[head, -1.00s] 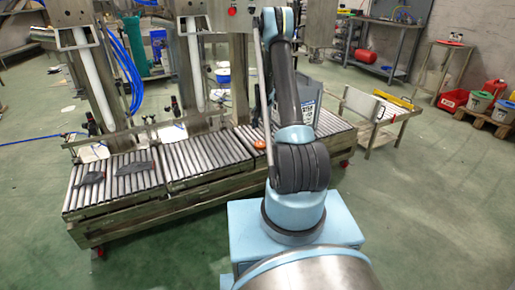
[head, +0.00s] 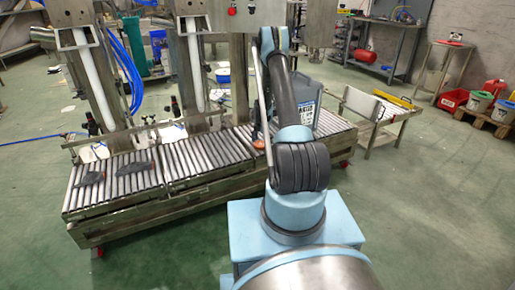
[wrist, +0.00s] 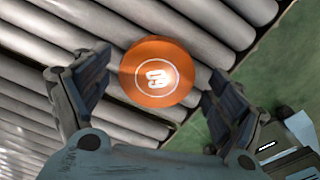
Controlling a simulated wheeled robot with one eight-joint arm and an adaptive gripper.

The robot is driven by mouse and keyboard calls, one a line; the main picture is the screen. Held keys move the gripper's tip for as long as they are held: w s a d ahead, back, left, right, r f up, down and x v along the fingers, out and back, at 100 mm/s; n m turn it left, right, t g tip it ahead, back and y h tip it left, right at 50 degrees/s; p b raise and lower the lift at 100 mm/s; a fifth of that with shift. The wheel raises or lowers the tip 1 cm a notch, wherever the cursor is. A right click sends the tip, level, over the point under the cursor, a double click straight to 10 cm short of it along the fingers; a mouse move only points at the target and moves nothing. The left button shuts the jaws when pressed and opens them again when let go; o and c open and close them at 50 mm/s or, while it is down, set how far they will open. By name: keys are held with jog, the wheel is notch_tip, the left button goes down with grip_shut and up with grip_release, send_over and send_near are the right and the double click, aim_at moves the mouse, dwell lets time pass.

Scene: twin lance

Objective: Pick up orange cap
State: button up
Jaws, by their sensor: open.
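The orange cap (wrist: 156,72) is a round disc with a white logo on its top. In the wrist view it lies on the metal rollers, ahead of my gripper (wrist: 155,88) and between the lines of its two fingers. My gripper is open and empty, with one finger at each side of the cap and a gap to both. In the head view the cap (head: 258,144) shows as a small orange spot on the roller conveyor (head: 205,157), just left of my arm.
A grey-blue container with a label (head: 308,100) stands on the conveyor behind my arm. Two dark flat pieces (head: 138,167) lie on the rollers at the left. Steel uprights (head: 190,70) stand along the conveyor's far side.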

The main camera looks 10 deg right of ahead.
jog(key=c, duration=0.9)
